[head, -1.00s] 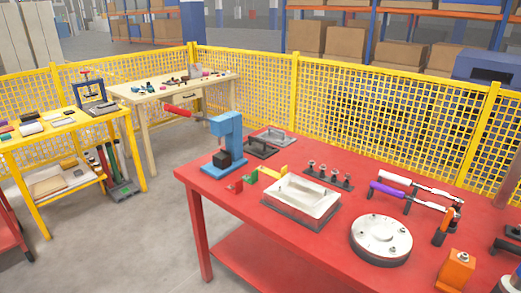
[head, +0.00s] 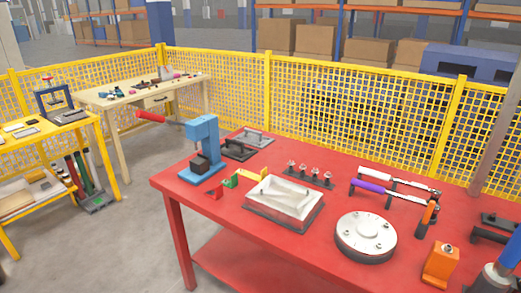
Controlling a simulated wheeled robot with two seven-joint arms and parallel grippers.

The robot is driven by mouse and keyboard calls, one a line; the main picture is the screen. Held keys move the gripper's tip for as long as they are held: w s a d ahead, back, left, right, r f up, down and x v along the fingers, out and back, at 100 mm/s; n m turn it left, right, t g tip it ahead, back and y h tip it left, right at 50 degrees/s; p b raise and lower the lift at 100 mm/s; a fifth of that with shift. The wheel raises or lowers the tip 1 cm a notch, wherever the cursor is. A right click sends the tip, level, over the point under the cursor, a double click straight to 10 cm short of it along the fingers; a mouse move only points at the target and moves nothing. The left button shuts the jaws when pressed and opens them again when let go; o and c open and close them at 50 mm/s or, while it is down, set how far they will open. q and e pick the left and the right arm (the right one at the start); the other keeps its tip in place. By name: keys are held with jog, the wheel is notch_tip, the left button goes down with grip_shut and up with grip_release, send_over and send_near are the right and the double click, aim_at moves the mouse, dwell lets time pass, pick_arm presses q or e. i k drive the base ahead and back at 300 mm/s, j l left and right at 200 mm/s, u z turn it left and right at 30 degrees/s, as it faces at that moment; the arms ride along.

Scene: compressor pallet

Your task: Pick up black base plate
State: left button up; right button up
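A dark, nearly black plate with a raised handle (head: 238,151) lies on the red table (head: 300,250), just right of the blue press. A similar grey plate with a handle (head: 256,139) lies right behind it. Another dark flat piece (head: 498,222) shows at the right edge of the table, partly cut off by the frame. I cannot tell for sure which of these is the black base plate.
On the red table stand a blue press (head: 204,148) with a red lever, a clear-topped tray (head: 285,204), a round metal disc (head: 366,236), an orange block (head: 440,262) and purple- and white-handled tools (head: 370,185). A yellow mesh fence (head: 330,110) runs behind.

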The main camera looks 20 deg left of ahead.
aim_at(233, 150)
jog(key=j+z, duration=0.35)
jog(key=j, duration=0.35)
jog(key=j+z, duration=0.35)
jog(key=j, duration=0.9)
jog(key=k+j+z, duration=0.15)
jog(key=j, duration=0.85)
jog(key=k+j+z, duration=0.15)
jog(key=j, duration=0.4)
jog(key=k+j, duration=0.1)
jog(key=j, duration=0.45)
jog(key=k+j, duration=0.1)
jog(key=j, duration=0.45)
jog(key=k+j, duration=0.15)
jog(key=j, duration=0.4)
